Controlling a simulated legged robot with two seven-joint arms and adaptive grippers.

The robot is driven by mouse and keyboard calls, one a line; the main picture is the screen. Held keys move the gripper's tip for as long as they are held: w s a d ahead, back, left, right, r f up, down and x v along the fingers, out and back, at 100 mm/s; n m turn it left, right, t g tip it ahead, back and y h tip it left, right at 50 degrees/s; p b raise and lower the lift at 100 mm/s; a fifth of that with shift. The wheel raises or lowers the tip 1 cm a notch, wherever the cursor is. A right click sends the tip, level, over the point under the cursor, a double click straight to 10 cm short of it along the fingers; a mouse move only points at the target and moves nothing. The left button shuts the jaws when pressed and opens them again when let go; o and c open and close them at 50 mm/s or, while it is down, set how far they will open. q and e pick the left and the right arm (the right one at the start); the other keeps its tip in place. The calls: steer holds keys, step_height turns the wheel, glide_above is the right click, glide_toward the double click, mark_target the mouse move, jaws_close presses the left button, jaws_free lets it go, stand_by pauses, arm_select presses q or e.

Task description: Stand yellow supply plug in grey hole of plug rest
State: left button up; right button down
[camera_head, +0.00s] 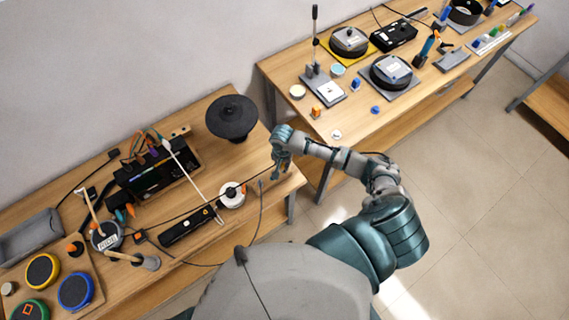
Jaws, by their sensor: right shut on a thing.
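My right gripper (279,176) is over the right end of the left bench, near its front edge. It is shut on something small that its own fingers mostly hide. I cannot make out its shape or colour. A thin dark cable runs beside the gripper and down over the bench edge. I cannot pick out the yellow supply plug with certainty, nor the plug rest and its grey hole. My left gripper is not in view.
The left bench (262,220) carries a black cone-shaped pad (232,117), a black power unit (158,172), a white round piece (232,195) and coloured round pads. The right bench (285,75) carries grey round devices (391,71). A floor gap separates the benches.

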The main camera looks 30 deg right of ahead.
steer(key=shift+a, duration=0.2)
steer(key=shift+f, duration=0.1)
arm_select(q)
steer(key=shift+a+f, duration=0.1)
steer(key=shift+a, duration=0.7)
arm_select(e)
steer(key=shift+d, duration=0.1)
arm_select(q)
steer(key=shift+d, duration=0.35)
arm_select(e)
steer(key=shift+d+r, duration=0.2)
steer(key=shift+a, duration=0.25)
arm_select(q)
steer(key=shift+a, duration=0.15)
arm_select(e)
steer(key=shift+d, duration=0.1)
steer(key=shift+d, duration=0.45)
